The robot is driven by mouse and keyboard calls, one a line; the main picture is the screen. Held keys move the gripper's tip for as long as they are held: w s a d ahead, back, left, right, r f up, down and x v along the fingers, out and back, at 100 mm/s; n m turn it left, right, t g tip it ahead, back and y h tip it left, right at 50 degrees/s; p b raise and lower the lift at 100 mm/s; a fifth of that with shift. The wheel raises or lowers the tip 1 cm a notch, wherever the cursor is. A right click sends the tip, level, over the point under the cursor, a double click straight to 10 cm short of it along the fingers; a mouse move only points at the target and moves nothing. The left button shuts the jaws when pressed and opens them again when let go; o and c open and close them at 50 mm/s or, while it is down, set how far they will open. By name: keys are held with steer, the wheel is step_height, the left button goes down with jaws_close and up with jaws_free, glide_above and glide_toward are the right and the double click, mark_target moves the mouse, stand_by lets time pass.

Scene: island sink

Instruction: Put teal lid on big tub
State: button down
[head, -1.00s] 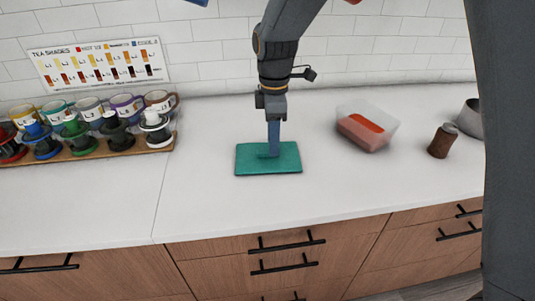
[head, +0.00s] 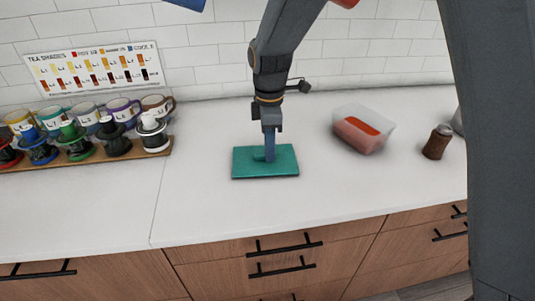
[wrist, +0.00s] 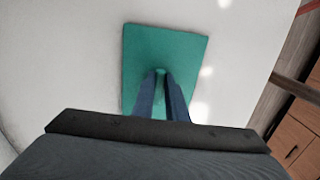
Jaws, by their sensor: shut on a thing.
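The teal lid (head: 282,166) is a flat rectangle with a small handle in its middle. It is on or just above the white counter; I cannot tell which. My gripper (head: 270,158) points down and is shut on the lid's handle. In the wrist view the lid (wrist: 190,55) lies beyond the blue fingers of my gripper (wrist: 161,85), which close on the handle. The big tub (head: 362,130) is a clear, open-topped container with orange-red contents. It stands on the counter to the right of the lid, apart from it.
A wooden rack (head: 155,155) with several mugs stands at the left. A brown can (head: 438,142) stands right of the tub. A tea shades chart (head: 98,67) leans on the tiled wall. The counter between lid and tub is clear; its front edge runs below.

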step_height(320, 180, up, 11)
steer(key=w+d+m, duration=0.1)
steer(key=w+d, duration=0.1)
steer(key=w+d+r+m+p, duration=0.1)
steer(key=w+d+m+p, duration=0.2)
steer(key=d, duration=0.5)
steer(key=w+d+r+m+p, duration=0.1)
steer(key=w+d+m+p, duration=0.2)
steer(key=d, duration=0.6)
steer(key=w+d+r+m+p, duration=0.2)
steer(key=w+d+m+p, duration=0.2)
steer(key=d, duration=0.5)
steer(key=shift+w+d+m, duration=0.25)
steer(key=shift+w+m, duration=0.05)
steer(key=shift+m, duration=0.5)
steer(key=shift+r, duration=0.15)
step_height(320, 180, down, 7)
steer(key=b, duration=0.2)
steer(key=shift+f, duration=0.4)
stand_by(0.7)
steer(key=c, duration=1.7)
jaws_free()
